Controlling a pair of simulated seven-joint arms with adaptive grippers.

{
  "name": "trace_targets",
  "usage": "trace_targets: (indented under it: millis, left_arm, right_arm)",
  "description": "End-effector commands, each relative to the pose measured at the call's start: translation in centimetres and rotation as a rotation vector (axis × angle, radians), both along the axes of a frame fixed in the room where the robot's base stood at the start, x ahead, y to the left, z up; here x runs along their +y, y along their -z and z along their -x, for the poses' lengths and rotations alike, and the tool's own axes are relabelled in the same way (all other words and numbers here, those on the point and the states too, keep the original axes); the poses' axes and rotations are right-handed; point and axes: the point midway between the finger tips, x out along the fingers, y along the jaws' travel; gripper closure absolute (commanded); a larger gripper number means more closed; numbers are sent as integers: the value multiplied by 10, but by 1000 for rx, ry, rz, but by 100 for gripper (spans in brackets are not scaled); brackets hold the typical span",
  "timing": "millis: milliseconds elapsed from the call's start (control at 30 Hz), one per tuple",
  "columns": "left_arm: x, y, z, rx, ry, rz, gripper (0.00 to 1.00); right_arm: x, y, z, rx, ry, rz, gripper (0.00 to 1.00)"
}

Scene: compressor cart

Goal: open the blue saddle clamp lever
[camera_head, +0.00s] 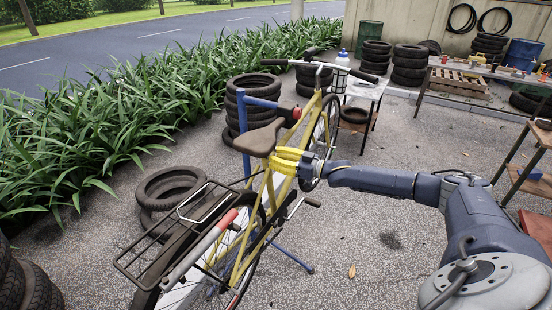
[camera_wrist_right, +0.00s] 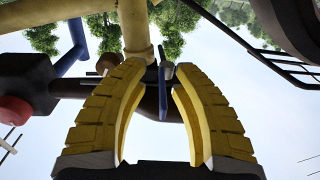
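The yellow bicycle (camera_head: 272,190) hangs on a blue stand (camera_head: 245,130), with its brown saddle (camera_head: 262,138). In the right wrist view a thin blue lever (camera_wrist_right: 163,88) stands by the yellow frame tube (camera_wrist_right: 137,30), between the fingers of my right gripper (camera_wrist_right: 157,70). The yellow fingers are spread on either side of the lever, with a gap at each side. In the head view my right gripper (camera_head: 288,158) is just below the saddle, beside the frame, and hides the clamp and lever there. My left gripper is not in view.
A red knob (camera_head: 297,113) on the stand sits close to the saddle. A black rear rack (camera_head: 150,262) carries a red-ended grey cylinder (camera_head: 205,245). Stacked tyres (camera_head: 236,110) stand behind the bicycle.

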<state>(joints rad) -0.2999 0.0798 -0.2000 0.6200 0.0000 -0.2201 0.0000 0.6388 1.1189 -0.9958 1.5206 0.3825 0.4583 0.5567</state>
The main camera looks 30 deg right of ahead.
Motion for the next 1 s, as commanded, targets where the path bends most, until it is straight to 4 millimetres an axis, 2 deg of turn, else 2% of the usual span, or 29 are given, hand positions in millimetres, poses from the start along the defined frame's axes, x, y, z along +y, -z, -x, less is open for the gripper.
trace_targets:
  millis: [267, 700, 1000]
  left_arm:
    - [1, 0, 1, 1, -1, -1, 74]
    - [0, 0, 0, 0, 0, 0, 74]
    - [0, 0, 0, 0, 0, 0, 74]
  right_arm:
    - [-6, 2, 9, 4, 1, 1, 74]
    - [-43, 2, 63, 5, 1, 1, 74]
    - [-61, 2, 90, 3, 0, 1, 74]
